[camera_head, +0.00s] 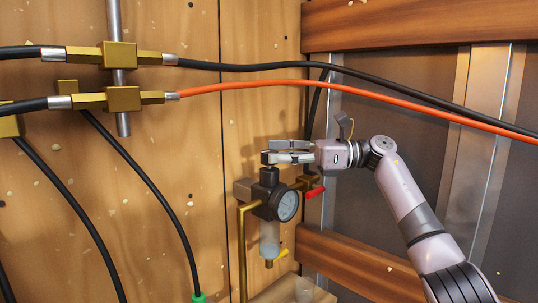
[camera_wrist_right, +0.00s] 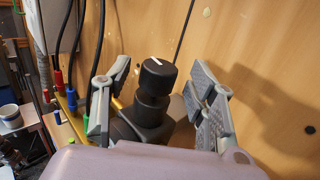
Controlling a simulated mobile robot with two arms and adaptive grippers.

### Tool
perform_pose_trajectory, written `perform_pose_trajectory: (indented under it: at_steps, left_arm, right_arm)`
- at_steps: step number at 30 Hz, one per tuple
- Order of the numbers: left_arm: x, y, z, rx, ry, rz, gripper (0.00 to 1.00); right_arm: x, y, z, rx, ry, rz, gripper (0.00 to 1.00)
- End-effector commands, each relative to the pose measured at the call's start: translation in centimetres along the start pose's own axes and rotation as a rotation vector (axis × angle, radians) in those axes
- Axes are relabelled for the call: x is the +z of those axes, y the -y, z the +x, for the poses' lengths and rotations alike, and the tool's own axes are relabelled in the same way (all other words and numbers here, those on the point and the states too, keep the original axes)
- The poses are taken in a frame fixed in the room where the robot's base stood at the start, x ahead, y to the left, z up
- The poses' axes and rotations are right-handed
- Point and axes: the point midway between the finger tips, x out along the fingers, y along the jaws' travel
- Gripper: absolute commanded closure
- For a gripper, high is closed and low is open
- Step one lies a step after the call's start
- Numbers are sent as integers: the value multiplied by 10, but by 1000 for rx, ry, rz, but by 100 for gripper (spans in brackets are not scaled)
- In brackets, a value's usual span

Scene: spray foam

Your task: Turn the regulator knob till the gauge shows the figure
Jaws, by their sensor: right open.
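The regulator (camera_head: 268,199) is a dark body on the wooden wall with a clear bowl below. Its round gauge (camera_head: 288,205) has a pale dial, too small to read. The black regulator knob (camera_head: 269,176) is on top. In the right wrist view the knob (camera_wrist_right: 157,80), with a white mark on top, stands between the spread fingers, with gaps visible on both sides. My left gripper is not in view.
A red-handled valve (camera_head: 314,192) sits right of the regulator, and a yellow tap (camera_head: 282,254) is below. Brass fittings (camera_head: 120,55) carry black hoses and an orange hose (camera_head: 330,87) across the wall above my right arm. Wooden rails (camera_head: 420,22) frame the right side.

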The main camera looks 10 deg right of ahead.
Motion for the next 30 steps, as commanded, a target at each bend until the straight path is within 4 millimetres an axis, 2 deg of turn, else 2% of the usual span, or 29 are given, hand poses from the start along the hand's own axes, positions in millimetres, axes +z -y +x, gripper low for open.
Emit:
perform_pose_trajectory:
  at_steps: [1,6,12,18,30]
  left_arm:
    - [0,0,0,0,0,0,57]
    - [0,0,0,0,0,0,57]
    - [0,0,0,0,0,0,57]
    - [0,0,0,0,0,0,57]
    - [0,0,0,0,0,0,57]
  right_arm:
    - [0,1,-13,-5,0,0,47]
    - [0,1,-50,-4,1,1,47]
    - [1,0,-81,-2,1,0,47]
    - [0,0,-92,1,0,0,47]
    - [0,0,-92,0,0,0,47]
